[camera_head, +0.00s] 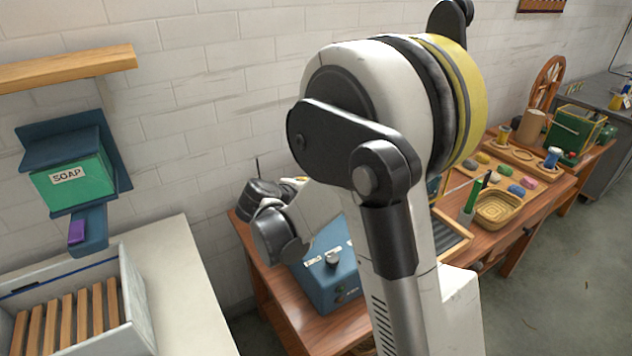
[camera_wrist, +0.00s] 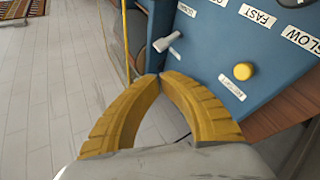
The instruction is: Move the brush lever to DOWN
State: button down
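A blue control box (camera_head: 322,285) stands on the wooden table, partly hidden behind my arm. It fills the upper right of the wrist view (camera_wrist: 218,45). In the head view my arm hides the fingers.
A yellow button (camera_wrist: 243,71) and labels SLOW and FAST are on the same box face. The table (camera_head: 500,238) also carries a woven basket (camera_head: 498,209) and a tray of coloured skeins. A green soap dispenser (camera_head: 75,183) hangs at left above a slatted tub (camera_head: 135,300).

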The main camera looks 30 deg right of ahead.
jog(key=w+d+f+h, duration=0.1)
jog(key=f, duration=0.1)
jog(key=w+f+n+h, duration=0.1)
jog(key=f, duration=0.1)
jog(key=w+d+f+n+h, duration=0.1)
jog(key=f+h, duration=0.1)
jog(key=shift+w+d+f, duration=0.15)
jog(key=shift+d+f, duration=0.15)
jog(key=shift+d+f+h, duration=0.1)
jog(key=shift+f+h, duration=0.45)
jog(key=shift+h, duration=0.05)
jog(key=b+x, duration=0.1)
jog(key=x, duration=0.9)
jog(key=shift+f+b, duration=0.1)
jog(key=shift+b, duration=0.25)
